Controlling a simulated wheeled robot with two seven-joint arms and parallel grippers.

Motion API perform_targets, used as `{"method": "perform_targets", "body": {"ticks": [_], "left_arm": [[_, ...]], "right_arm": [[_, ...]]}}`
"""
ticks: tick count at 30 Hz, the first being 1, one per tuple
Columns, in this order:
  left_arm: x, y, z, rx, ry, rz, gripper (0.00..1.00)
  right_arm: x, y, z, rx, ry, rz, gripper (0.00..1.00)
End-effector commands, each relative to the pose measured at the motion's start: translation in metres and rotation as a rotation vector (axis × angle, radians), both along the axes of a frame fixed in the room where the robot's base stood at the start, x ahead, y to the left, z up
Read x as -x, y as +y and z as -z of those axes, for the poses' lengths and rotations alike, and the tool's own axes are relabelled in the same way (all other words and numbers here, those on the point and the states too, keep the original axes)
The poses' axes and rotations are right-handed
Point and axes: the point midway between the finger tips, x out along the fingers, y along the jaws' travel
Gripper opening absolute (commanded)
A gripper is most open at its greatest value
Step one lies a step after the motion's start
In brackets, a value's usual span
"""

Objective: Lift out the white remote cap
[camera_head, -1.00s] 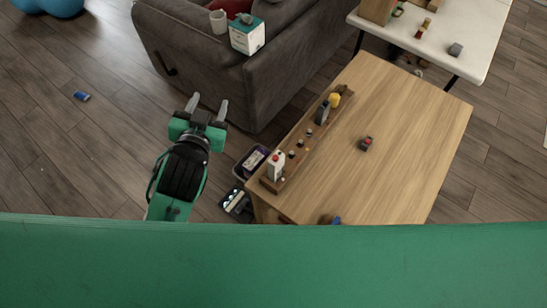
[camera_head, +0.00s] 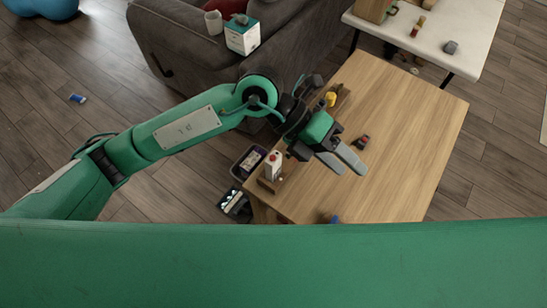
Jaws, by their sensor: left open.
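A small white upright piece with a red spot (camera_head: 273,163) stands at the near end of a long wooden holder (camera_head: 268,185) on the wooden table. I cannot tell for sure whether this is the remote cap. My left gripper (camera_head: 350,172) is over the table, to the right of the white piece and apart from it. Its two grey fingers point down and to the right, open and empty. My left arm hides the middle of the holder. My right gripper is not in view.
A yellow piece (camera_head: 331,98) shows at the holder's far end. A small dark and red object (camera_head: 362,141) lies on the wooden table (camera_head: 405,150) near my gripper. A purple bin (camera_head: 239,174) stands on the floor left of the table. A grey sofa (camera_head: 175,45) is behind.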

Motion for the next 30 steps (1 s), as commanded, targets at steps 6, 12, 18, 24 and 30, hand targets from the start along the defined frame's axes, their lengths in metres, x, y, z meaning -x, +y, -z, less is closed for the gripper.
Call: {"method": "perform_targets", "body": {"ticks": [6,12,18,24,30], "left_arm": [[-0.063,0.068,0.064,-0.563,-0.304,0.002,0.49],[-0.107,0.118,0.073,-0.865,-0.448,-0.06,0.49],[-0.117,0.131,0.086,-0.941,-0.479,-0.081,0.49],[-0.116,0.13,0.125,-0.94,-0.476,-0.079,0.49],[-0.117,0.129,0.153,-0.936,-0.479,-0.079,0.49]], "right_arm": [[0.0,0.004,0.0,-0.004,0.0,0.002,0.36],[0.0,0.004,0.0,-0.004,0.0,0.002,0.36],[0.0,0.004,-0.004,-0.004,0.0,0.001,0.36],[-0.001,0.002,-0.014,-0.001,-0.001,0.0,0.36],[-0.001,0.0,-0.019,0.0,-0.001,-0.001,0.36]]}}
